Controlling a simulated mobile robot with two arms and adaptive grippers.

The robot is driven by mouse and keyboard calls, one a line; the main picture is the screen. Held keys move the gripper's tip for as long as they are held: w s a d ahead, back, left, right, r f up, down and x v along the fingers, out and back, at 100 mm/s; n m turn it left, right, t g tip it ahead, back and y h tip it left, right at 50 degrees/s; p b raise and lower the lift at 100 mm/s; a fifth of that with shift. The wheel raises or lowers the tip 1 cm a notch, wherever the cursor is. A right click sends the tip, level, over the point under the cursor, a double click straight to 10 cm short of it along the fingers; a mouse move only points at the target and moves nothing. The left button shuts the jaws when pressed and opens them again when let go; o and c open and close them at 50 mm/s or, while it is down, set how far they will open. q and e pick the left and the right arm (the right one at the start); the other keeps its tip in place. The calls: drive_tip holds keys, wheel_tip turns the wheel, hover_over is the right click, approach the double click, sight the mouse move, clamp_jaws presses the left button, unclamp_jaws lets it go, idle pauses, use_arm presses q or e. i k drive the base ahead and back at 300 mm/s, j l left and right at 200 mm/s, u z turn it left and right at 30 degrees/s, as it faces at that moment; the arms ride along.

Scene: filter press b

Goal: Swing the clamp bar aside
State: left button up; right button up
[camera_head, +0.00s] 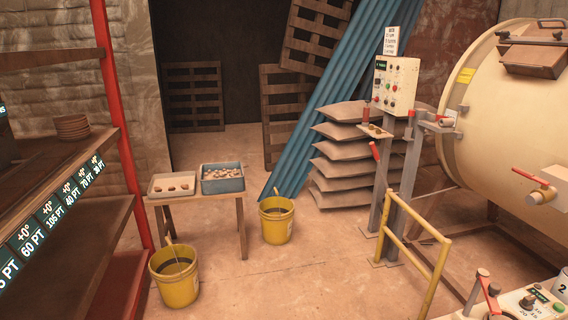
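I cannot make out for certain which part is the clamp bar. A large cream tank (490,120) fills the right side, with a brown hatch (535,48) on its upper side. A red-handled valve (536,185) sticks out low on the tank. A red-handled lever (376,152) stands by the grey post in front of the tank. Another red lever (488,292) is on a pale console at the bottom right, partly cut off by the frame. Neither of my grippers shows in the head view.
A control panel (394,84) tops the grey post, and a yellow rail (440,262) stands before it. Yellow buckets (276,225) (174,281) flank a small table (200,197) with two trays. Shelves (60,155) line the left. The middle floor (310,270) is mostly clear.

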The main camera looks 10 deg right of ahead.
sight(556, 40)
drive_tip(key=i+z, duration=0.2)
drive_tip(key=i, duration=0.25)
drive_tip(key=i+z, duration=0.2)
drive_tip(key=i, duration=0.25)
drive_tip(key=i+j+z, duration=0.2)
drive_tip(key=i, duration=0.25)
drive_tip(key=i+j+z, duration=0.2)
drive_tip(key=i, duration=0.25)
